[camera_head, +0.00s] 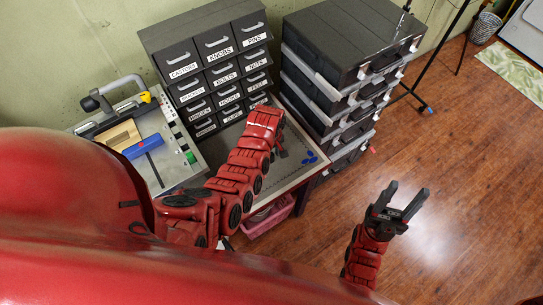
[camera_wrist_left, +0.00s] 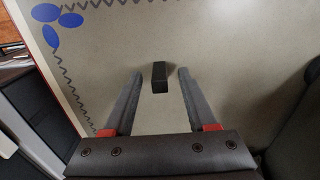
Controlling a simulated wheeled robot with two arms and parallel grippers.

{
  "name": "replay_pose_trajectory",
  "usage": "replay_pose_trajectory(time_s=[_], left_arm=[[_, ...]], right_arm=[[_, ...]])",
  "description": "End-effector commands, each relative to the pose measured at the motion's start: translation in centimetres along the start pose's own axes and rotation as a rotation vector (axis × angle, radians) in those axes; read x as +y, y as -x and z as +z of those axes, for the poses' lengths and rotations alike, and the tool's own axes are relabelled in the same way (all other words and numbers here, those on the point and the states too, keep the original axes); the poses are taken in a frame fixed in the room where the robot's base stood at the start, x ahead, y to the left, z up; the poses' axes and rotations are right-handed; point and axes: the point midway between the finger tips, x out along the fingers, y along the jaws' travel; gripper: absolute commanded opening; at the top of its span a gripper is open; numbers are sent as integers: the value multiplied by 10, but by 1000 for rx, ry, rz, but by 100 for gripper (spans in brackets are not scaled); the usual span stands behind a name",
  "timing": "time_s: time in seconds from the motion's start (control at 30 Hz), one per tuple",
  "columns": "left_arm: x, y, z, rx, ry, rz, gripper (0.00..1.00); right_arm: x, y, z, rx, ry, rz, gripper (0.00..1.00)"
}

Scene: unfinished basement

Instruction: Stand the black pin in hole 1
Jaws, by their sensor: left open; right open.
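The black pin (camera_wrist_left: 159,77) shows in the left wrist view as a small dark block on a pale surface (camera_wrist_left: 225,75). It sits between the two spread fingers of my left gripper (camera_wrist_left: 160,74), with a gap on each side. I cannot tell if it stands or lies. In the head view my left gripper (camera_head: 281,150) is over the table and mostly hidden by its own arm; the pin is hidden there. My right gripper (camera_head: 401,200) is open and empty above the floor at the right. I cannot make out hole 1 in either view.
A grey tray (camera_head: 193,178) at the left holds a blue block (camera_head: 143,147) and wooden pieces. A labelled drawer cabinet (camera_head: 205,65) and stacked black cases (camera_head: 330,45) stand behind. Blue ovals (camera_head: 310,161) mark the table mat.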

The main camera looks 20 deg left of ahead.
Motion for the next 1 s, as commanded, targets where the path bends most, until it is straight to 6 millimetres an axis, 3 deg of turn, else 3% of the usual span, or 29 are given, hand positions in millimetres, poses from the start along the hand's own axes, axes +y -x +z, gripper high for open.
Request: replay_pose_trajectory(time_s=[0.2, 0.5, 1.0], left_arm=[[0, 0, 0, 0, 0, 1, 56], [0, 0, 0, 0, 0, 1, 2], [1, 1, 0, 1, 0, 1, 0]], right_arm=[[0, 0, 0, 0, 0, 0, 54], [0, 0, 0, 0, 0, 0, 54], [0, 2, 0, 0, 0, 0, 54]])
